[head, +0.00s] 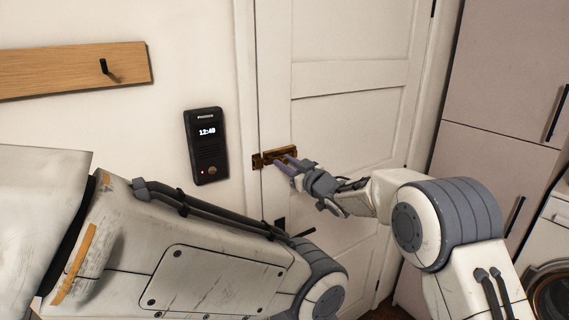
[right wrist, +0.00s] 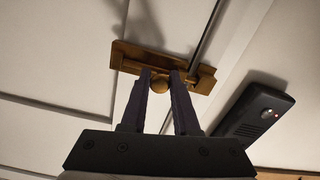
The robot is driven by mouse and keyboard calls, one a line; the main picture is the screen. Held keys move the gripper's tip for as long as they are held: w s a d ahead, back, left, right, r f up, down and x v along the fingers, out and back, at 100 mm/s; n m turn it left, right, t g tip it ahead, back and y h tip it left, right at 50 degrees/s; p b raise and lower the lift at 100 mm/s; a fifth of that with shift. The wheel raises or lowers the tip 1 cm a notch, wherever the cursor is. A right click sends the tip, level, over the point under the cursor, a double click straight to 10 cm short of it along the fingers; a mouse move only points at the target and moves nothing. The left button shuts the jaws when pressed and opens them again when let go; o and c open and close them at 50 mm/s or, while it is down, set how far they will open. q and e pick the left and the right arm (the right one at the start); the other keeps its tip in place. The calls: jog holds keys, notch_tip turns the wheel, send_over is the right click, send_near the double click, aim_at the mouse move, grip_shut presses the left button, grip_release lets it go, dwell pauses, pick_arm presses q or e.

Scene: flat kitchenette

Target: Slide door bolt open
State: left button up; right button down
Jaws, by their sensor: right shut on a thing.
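The brass door bolt (head: 283,152) is mounted flat on the white door (head: 345,120) near its left edge. In the right wrist view the bolt (right wrist: 135,57) shows its backplate, a round knob (right wrist: 160,86) and a brass piece on the frame side (right wrist: 206,80), across the dark door gap. My right gripper (head: 284,163) is at the bolt, and its fingers partly cover it in the head view. In the right wrist view its two fingers (right wrist: 161,76) are shut on the knob, one on each side. My left gripper is out of view; only my left arm shows.
A black intercom (head: 206,146) is on the wall left of the door. A dark door handle (head: 303,232) shows below the bolt, partly behind my left arm. A wooden hook rail (head: 70,70) is at upper left. Tall cabinets (head: 500,130) stand at right.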

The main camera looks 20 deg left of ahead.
jog(key=w+d, duration=0.1)
jog(key=w+d+p, duration=0.1)
jog(key=shift+w+d+r, duration=0.1)
jog(key=shift+w, duration=0.25)
jog(key=c, duration=0.7)
grip_release()
jog(key=shift+d, duration=0.1)
jog(key=b+v, duration=0.5)
jog(key=v, duration=0.5)
jog(key=shift+s+d, duration=0.1)
jog(key=shift+s, duration=0.1)
